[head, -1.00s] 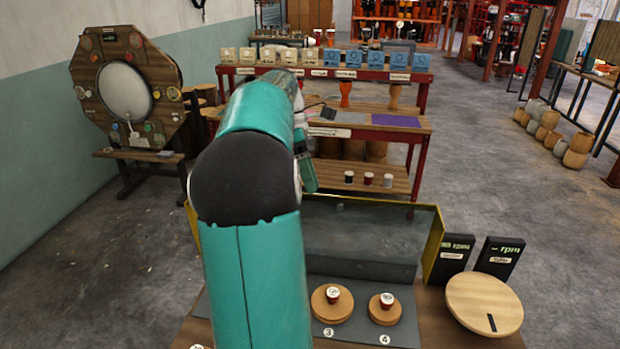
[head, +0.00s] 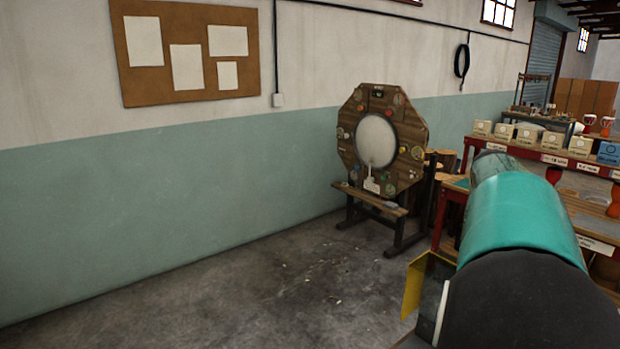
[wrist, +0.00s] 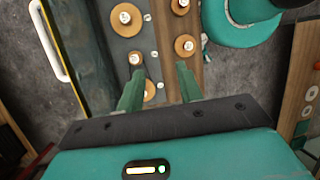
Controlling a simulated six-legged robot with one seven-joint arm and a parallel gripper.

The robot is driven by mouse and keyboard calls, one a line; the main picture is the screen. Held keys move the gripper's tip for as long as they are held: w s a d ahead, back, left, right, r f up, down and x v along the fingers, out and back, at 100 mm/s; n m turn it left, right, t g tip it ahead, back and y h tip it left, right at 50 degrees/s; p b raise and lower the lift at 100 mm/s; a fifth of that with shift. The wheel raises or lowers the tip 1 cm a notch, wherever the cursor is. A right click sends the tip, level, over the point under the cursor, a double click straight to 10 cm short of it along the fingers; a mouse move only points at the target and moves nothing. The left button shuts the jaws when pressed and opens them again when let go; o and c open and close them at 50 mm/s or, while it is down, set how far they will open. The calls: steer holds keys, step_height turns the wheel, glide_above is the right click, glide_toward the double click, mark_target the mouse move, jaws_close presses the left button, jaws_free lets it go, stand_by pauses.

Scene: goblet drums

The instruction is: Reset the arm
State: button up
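My arm shows as a teal and black shape at the lower right of the head view, and its fingers are not visible there. In the wrist view my gripper (wrist: 158,88) has two green fingers standing apart with nothing held between them. The fingers appear to be above these, not closed on any.
An octagonal wooden board (head: 405,142) on a stand is by the left wall. A shelf bench (head: 530,150) with small boxes stands at right. A yellow-edged panel (head: 414,287) is near my arm. Grey floor (head: 250,290) is open at left.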

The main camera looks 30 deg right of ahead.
steer(key=w+a+f+t+h, duration=0.15)
steer(key=w+a, duration=0.25)
steer(key=a, duration=0.6)
steer(key=w+a+f+t+h, duration=0.1)
steer(key=w+a+t, duration=0.3)
steer(key=a, duration=0.5)
steer(key=a+f+m+t, duration=0.1)
steer(key=a+f+t, duration=0.1)
steer(key=a, duration=0.7)
steer(key=s+a+f+m+t+y, duration=0.1)
steer(key=a+f+t, duration=0.1)
steer(key=a, duration=0.7)
steer(key=shift+s+f+m, duration=0.15)
steer(key=shift+f+m, duration=0.15)
